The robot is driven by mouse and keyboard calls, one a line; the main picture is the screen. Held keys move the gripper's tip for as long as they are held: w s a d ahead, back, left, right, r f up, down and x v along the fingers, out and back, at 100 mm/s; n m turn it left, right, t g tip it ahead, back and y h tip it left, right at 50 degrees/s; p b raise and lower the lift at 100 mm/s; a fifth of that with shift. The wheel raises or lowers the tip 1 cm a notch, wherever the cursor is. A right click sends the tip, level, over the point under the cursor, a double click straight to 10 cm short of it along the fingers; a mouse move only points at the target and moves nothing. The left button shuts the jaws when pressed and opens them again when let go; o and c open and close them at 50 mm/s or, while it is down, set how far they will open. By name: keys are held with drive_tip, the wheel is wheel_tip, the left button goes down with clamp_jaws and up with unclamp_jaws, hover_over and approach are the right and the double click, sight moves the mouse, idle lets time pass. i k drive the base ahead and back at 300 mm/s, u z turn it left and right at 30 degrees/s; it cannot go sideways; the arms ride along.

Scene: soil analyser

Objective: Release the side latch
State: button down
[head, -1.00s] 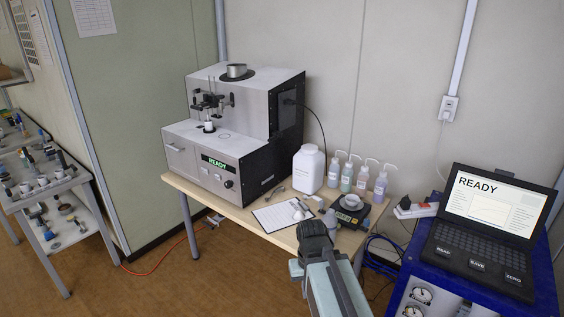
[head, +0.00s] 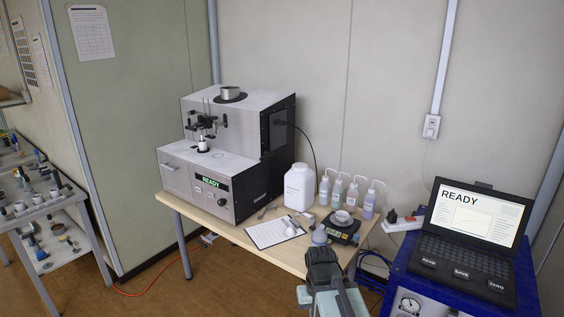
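The soil analyser (head: 215,158) is a grey and black box on the wooden table, left of centre, with a green READY display (head: 212,181). Its dark right side has a panel (head: 278,131) in the upper part; a latch is too small to make out there. My gripper (head: 321,256) is at the bottom centre, in front of the table's near edge and well apart from the analyser. It is seen from behind, and my arm hides its fingers, so its opening does not show.
A white jug (head: 299,187) and several wash bottles (head: 352,196) stand right of the analyser. A clipboard (head: 272,233) and a small scale (head: 341,228) lie nearer. A laptop (head: 468,238) sits on a blue cart (head: 392,284) at right. Floor shows at left.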

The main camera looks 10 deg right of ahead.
sight(266, 157)
drive_tip(key=z, duration=0.05)
drive_tip(key=i, duration=0.95)
drive_tip(key=u, duration=0.55)
drive_tip(key=i, duration=0.8)
drive_tip(key=u, duration=0.55)
drive_tip(key=k, duration=0.95)
drive_tip(key=u, duration=0.2)
drive_tip(key=i, duration=0.9)
drive_tip(key=z, duration=0.1)
